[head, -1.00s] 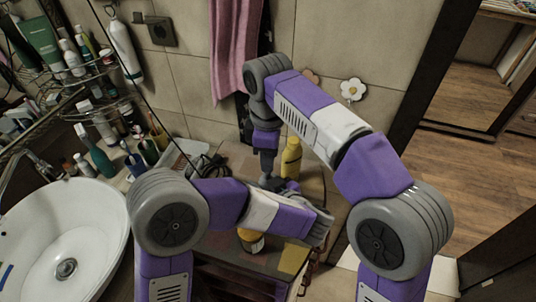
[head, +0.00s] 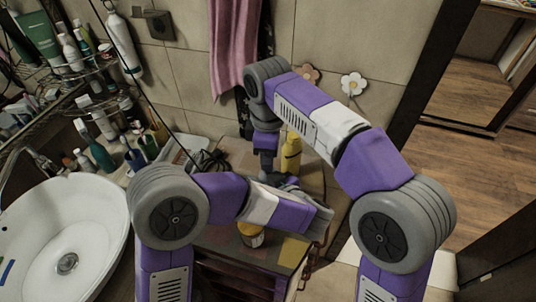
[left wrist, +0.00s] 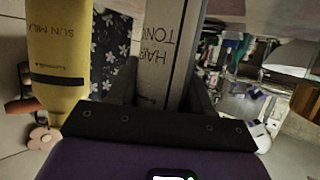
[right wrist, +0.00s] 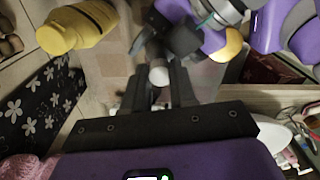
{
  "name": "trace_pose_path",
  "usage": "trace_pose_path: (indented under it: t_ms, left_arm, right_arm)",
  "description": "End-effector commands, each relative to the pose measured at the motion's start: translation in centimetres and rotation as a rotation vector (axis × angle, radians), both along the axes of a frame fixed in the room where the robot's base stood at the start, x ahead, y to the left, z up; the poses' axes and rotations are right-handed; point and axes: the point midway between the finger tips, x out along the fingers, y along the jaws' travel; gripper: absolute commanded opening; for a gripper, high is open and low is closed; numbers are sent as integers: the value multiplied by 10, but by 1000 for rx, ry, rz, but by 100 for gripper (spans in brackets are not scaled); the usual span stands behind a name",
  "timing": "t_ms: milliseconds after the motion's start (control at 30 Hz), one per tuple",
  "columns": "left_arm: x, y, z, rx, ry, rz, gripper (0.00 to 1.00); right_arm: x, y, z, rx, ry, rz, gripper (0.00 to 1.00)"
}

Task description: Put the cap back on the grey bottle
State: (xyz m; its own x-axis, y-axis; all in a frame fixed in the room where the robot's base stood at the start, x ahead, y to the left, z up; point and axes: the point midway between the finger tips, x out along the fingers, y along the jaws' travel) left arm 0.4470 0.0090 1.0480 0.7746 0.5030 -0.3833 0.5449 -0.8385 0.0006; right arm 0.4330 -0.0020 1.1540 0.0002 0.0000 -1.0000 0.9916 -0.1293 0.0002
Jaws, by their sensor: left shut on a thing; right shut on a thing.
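The grey bottle (left wrist: 168,55), with lettering on its side, is between the fingers of my left gripper (left wrist: 168,92) in the left wrist view, shut on it. In the right wrist view my right gripper (right wrist: 158,82) is shut on a small pale cap (right wrist: 158,74). A dark block, apparently part of my left gripper, is just beyond the right fingertips. In the head view my arms hide the bottle and cap, and the two hands are close together over the cabinet top. I cannot tell whether cap and bottle touch.
A yellow bottle (head: 291,154) stands close behind the hands; it also shows in the left wrist view (left wrist: 58,60) and right wrist view (right wrist: 75,28). A yellow-lidded jar (head: 250,235) stands in front. A white basin (head: 65,245) and crowded wire shelves are left.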

Motion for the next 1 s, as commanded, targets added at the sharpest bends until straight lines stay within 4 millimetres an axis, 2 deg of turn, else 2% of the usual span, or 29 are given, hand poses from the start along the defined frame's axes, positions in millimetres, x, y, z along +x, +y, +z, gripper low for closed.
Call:
trace_pose_path:
  t_ms: [1000]
  left_arm:
    - [0, -1, 1, 0, -2, -1, 0]
  right_arm:
    - [0, 0, -20, -6, 9, 2, 0]
